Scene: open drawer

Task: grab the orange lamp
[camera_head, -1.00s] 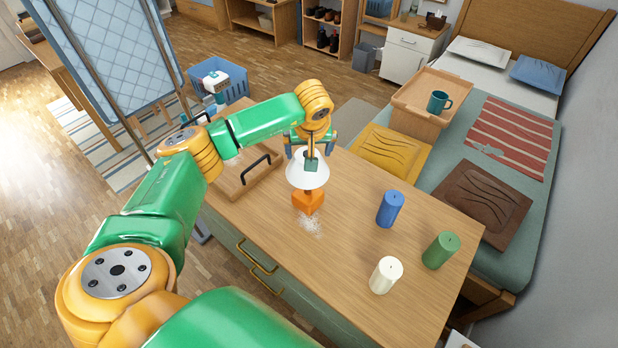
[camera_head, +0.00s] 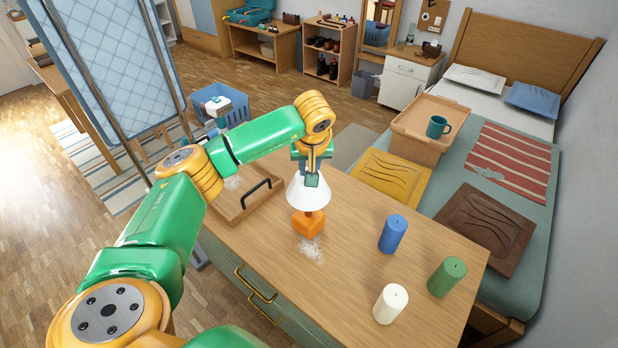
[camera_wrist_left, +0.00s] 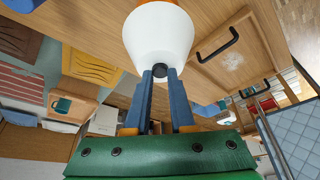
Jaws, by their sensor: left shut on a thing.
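The orange lamp (camera_head: 308,224) has an orange base and a white conical shade (camera_head: 309,193). It is upright at the dresser top, near the middle of the head view. I cannot tell whether its base touches the wood. My left gripper (camera_head: 312,176) reaches down from above and is shut on the top of the lamp. In the left wrist view the blue fingers (camera_wrist_left: 158,76) pinch a small dark knob at the narrow end of the shade (camera_wrist_left: 158,38). The lamp base is mostly hidden behind the shade there. My right gripper is not in view.
A blue candle (camera_head: 393,234), a green candle (camera_head: 446,277) and a white candle (camera_head: 390,304) stand right of the lamp on the dresser top (camera_head: 345,270). A wooden tray (camera_head: 240,203) with black handles lies left. A white speckled patch (camera_head: 312,250) lies before the lamp.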

